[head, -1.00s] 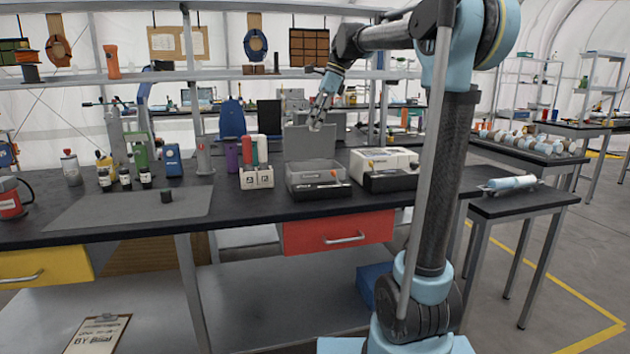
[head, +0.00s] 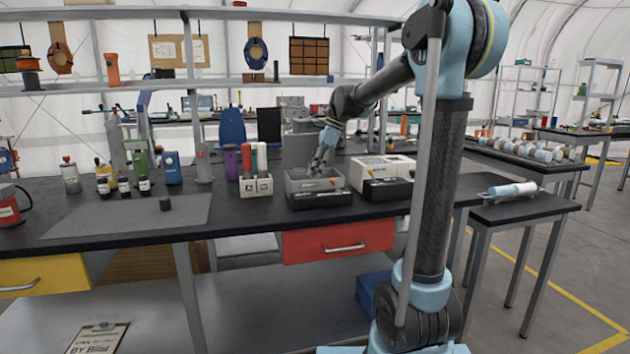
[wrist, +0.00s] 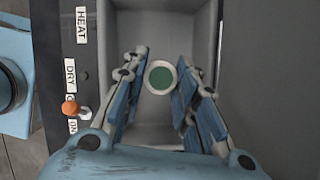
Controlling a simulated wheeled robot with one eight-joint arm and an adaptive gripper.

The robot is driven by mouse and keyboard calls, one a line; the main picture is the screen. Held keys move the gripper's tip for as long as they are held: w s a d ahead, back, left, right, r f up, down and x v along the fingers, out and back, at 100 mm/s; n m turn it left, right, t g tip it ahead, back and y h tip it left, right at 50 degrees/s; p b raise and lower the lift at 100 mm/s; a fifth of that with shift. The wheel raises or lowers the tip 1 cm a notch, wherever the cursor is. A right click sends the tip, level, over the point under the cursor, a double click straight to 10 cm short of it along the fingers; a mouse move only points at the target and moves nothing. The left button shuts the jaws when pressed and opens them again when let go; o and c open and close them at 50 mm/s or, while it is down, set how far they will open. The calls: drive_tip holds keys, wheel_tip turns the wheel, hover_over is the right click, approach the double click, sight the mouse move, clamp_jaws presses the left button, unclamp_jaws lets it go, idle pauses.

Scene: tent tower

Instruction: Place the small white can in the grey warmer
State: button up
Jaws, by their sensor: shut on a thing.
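The small white can (wrist: 160,77) shows end-on in the wrist view, with a green round top inside a white rim. My gripper (wrist: 163,70) has its blue-padded fingers on both sides of it and is shut on it. The grey warmer (head: 296,184) stands on the black bench with its lid (head: 298,151) raised. In the head view my gripper (head: 320,166) points down into the warmer's open top. In the wrist view the can is over or within the warmer's grey basin (wrist: 138,28). Whether it touches the floor I cannot tell. The head view does not show the can clearly.
A white machine (head: 385,172) stands close on the warmer's right. A white holder (head: 257,187) with coloured tubes stands on its left. A grey mat (head: 120,216) with a small dark green-topped object (head: 165,203) lies farther left. An orange-tipped switch (wrist: 70,107) is beside the basin.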

drive_tip(key=shift+f, duration=1.7)
drive_tip(key=o, duration=0.9)
drive_tip(key=shift+f, duration=0.1)
drive_tip(key=shift+c, duration=0.2)
drive_tip(key=v, duration=1.2)
drive_tip(key=s+d+f+n, duration=0.1)
drive_tip(key=s, duration=0.2)
drive_tip(key=s+d+f+n, duration=0.1)
drive_tip(key=s+d+f, duration=0.1)
drive_tip(key=s, duration=0.1)
drive_tip(key=s+d+f+n+h, duration=0.1)
drive_tip(key=s+d+n, duration=0.1)
drive_tip(key=s, duration=0.1)
drive_tip(key=shift+f+t, duration=0.2)
drive_tip(key=shift+t, duration=0.2)
drive_tip(key=s+d+f+n+h, duration=0.1)
drive_tip(key=s+d+f+n, duration=0.2)
drive_tip(key=s+f, duration=0.5)
drive_tip(key=s+d+f+n+t+h, duration=0.1)
drive_tip(key=s+d+f+n, duration=0.3)
drive_tip(key=s+f, duration=0.3)
drive_tip(key=s+d+f+n+h, duration=0.1)
drive_tip(key=s+d+f+n, duration=0.3)
drive_tip(key=s+f+n, duration=0.2)
wheel_tip(320, 180, down, 3)
drive_tip(key=s, duration=0.2)
drive_tip(key=shift+s+d+f+t+h, duration=0.15)
drive_tip(key=shift+s+t+h, duration=0.15)
drive_tip(key=shift+s+t, duration=0.1)
